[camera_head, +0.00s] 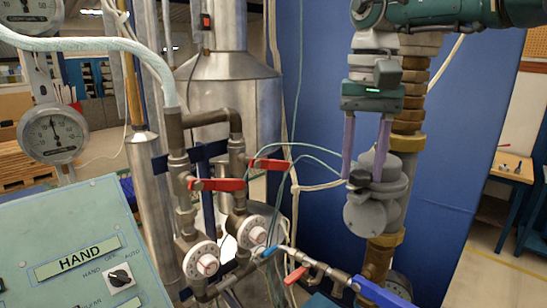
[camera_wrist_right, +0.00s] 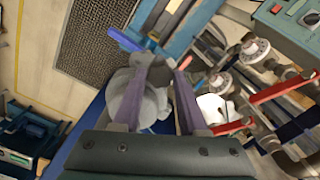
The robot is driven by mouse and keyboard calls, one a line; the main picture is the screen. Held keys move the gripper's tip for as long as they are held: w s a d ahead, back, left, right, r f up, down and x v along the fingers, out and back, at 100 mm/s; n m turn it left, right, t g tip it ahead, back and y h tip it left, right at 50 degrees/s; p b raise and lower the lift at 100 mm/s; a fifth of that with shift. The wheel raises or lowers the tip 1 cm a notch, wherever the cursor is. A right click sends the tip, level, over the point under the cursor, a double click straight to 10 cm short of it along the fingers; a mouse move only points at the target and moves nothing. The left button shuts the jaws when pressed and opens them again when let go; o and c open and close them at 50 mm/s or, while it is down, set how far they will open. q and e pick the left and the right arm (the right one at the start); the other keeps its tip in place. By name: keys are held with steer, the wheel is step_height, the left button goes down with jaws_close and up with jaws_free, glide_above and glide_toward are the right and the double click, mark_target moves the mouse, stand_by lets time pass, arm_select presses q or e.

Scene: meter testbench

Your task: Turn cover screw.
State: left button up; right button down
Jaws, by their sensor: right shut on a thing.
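A grey round meter body with a cover (camera_head: 372,212) is mounted on the brass-fitted vertical pipe at the right of the head view. It also shows in the wrist view (camera_wrist_right: 122,98), left of and behind my fingers. A small dark cover screw (camera_head: 360,179) sits at the front side of the cover. My right gripper (camera_head: 363,176) comes down from above with its two purple fingers at the cover, shut on the screw. My left gripper is not in view.
Red valve levers (camera_head: 216,184) and two white dials (camera_head: 200,259) stand left of the meter. A blue lever (camera_head: 380,292) lies below it. A green control panel (camera_head: 80,250) fills the lower left. A blue wall panel (camera_head: 325,90) is behind. Thin cables hang nearby.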

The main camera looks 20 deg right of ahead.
steer(key=shift+f+m+b, duration=0.15)
steer(key=shift+m+b, duration=0.95)
steer(key=shift+m, duration=0.4)
steer(key=m+b, duration=0.1)
steer(key=m, duration=0.2)
steer(key=shift+m, duration=0.3)
steer(key=m, duration=1)
steer(key=shift+b, duration=0.35)
steer(key=shift+m, duration=0.8)
steer(key=shift+c, duration=2.2)
jaws_free()
